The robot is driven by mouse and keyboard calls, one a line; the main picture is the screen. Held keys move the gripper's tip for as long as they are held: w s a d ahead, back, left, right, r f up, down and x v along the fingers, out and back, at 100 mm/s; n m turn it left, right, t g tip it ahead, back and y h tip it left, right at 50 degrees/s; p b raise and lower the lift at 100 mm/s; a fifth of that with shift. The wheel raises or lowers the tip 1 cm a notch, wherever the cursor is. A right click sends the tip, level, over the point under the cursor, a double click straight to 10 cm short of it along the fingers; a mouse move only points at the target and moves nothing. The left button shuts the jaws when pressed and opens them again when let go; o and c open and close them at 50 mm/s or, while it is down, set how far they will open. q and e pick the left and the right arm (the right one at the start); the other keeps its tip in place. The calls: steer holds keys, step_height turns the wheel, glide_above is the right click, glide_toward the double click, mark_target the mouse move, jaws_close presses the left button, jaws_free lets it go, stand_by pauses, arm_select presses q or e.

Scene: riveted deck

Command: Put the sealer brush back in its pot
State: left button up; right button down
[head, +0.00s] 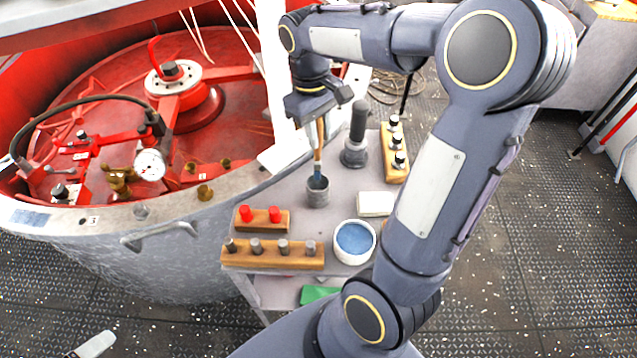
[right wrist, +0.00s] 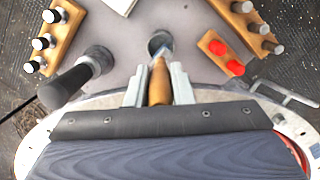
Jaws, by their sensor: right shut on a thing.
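The sealer brush, with a wooden handle (head: 318,143) and a dark head, hangs roughly upright from my right gripper (head: 316,122), which is shut on its handle. The handle also shows in the right wrist view (right wrist: 159,84) between the two fingers. The small grey pot (head: 318,196) stands on the grey bench top directly below the brush. The brush head overlaps the pot's mouth; I cannot tell how far it is inside. The pot's dark opening shows in the right wrist view (right wrist: 158,39). A pale tip at the lower left of the head view may be my left gripper (head: 94,345).
A dark-handled tool (head: 356,135) stands close right of the pot. A wooden rack (head: 395,150) is behind it. A white tub of blue stuff (head: 354,240), a white block (head: 375,204), a red-capped rack (head: 262,220) and a peg rack (head: 272,255) surround the front. The red drum (head: 110,255) is left.

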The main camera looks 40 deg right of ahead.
mark_target(318, 159)
step_height(318, 159, down, 10)
steer(key=shift+r+p, duration=0.1)
steer(key=shift+p, duration=0.3)
steer(key=shift+f, duration=0.25)
steer(key=c, duration=1.3)
jaws_free()
steer(key=shift+o, duration=0.2)
steer(key=shift+r, duration=0.15)
